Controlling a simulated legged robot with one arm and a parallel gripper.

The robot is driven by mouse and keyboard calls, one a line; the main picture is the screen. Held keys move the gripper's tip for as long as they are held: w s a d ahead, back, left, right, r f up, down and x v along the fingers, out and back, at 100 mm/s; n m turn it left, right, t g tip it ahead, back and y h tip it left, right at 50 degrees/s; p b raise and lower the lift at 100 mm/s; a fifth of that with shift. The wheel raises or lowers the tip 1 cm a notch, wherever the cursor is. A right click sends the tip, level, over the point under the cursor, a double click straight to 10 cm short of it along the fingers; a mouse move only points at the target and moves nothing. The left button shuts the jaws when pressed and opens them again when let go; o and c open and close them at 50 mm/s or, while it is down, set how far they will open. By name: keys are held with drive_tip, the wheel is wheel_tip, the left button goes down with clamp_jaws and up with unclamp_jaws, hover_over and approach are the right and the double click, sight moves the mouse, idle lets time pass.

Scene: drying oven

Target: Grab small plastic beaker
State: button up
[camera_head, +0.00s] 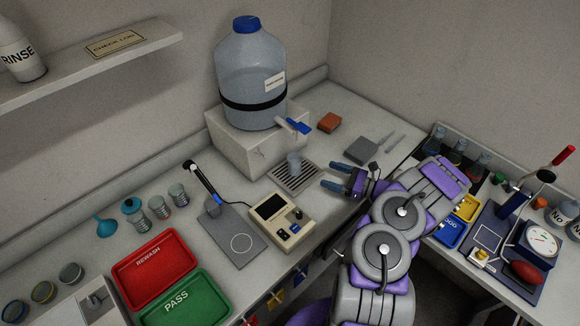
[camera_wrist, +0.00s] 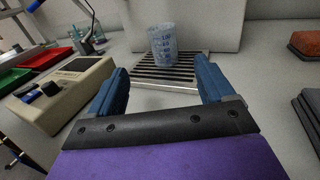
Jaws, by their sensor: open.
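A small translucent plastic beaker (camera_head: 294,165) stands upright on a slotted metal drain grate (camera_head: 283,184), below the blue tap of the large water carboy (camera_head: 250,80). In the wrist view, the beaker (camera_wrist: 163,45) has blue graduation marks and stands toward the back of the grate (camera_wrist: 150,84). My gripper (camera_head: 338,175) is to the right of the beaker and points toward it. In the wrist view my gripper (camera_wrist: 160,85) is open, with its two blue fingers apart and the beaker beyond them. Nothing is between the fingertips.
A beige meter (camera_head: 283,219) with a probe stand sits left of the grate. Red (camera_head: 152,266) and green (camera_head: 185,300) trays lie at the front left. An orange block (camera_head: 329,122) and a grey slab (camera_head: 361,150) lie to the right. The bench around the grate is mostly clear.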

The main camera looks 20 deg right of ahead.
drive_tip(key=b, duration=0.2)
approach(291, 160)
drive_tip(key=a, duration=0.1)
drive_tip(key=w+a+r, duration=0.1)
drive_tip(key=a, duration=0.1)
drive_tip(key=w+a, duration=0.1)
drive_tip(key=shift+a+r, duration=0.15)
drive_tip(key=shift+a, duration=0.05)
drive_tip(key=x, duration=0.1)
drive_tip(key=b+x, duration=0.1)
drive_tip(key=x, duration=0.1)
drive_tip(key=b+x, duration=0.1)
drive_tip(key=shift+w+f, duration=0.2)
drive_tip(key=shift+w, duration=0.3)
drive_tip(key=shift+w+a+r, duration=0.1)
drive_tip(key=shift+w+a, duration=0.1)
drive_tip(key=shift+a, duration=0.1)
drive_tip(key=shift+d, duration=0.15)
drive_tip(key=c, duration=1.2)
drive_tip(key=shift+r, duration=0.1)
